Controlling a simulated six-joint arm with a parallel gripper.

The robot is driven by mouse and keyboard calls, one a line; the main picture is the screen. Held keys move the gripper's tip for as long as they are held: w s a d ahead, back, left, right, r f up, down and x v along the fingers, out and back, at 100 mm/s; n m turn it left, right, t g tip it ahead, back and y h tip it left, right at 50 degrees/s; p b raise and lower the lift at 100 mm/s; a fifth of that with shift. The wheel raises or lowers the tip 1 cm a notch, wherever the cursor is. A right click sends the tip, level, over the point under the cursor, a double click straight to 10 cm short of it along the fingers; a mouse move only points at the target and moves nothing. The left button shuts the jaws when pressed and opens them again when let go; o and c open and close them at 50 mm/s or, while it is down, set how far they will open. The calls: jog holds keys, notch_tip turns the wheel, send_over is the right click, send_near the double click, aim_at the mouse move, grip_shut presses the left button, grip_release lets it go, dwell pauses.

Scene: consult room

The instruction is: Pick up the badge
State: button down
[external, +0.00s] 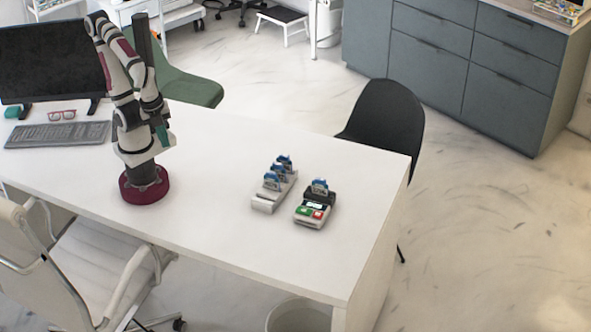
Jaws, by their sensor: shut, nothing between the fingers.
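Several small blue-and-white badges stand on the white desk (215,205). Some are upright in a row in a pale rack (263,206), such as the front badge (271,182) and the rear badge (284,161). One more badge (319,186) stands in the dark slot at the back of a small reader (309,216) with green and red keys. The prints on the badges are too small to read. My gripper (162,137) is shut and empty, folded in close to my arm above the desk, well to the left of the rack and reader.
A monitor (52,62), keyboard (58,134) and red glasses (62,115) occupy the desk's left end. A black chair (385,112) stands behind the desk's right end, a pale armchair (85,265) in front. The desk between my base and the rack is clear.

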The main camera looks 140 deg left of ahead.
grip_release()
jog(key=w+a+r+n, duration=0.1)
jog(key=w+r+n, duration=0.15)
jog(key=w, duration=0.35)
jog(key=w+a+r+n, duration=0.2)
jog(key=w+n, duration=0.2)
jog(key=w, duration=0.1)
jog(key=n+h, duration=0.2)
jog(key=n, duration=1.3)
send_over(320, 179)
jog(key=d, duration=0.9)
notch_tip(320, 179, down, 7)
jog(key=a+f+n, duration=0.3)
jog(key=a+f, duration=0.1)
jog(key=a+f+n, duration=0.3)
jog(key=a+f, duration=0.1)
jog(key=a, duration=0.1)
jog(key=shift+n, duration=0.35)
jog(key=shift+a+f, duration=0.1)
jog(key=shift+f, duration=2.5)
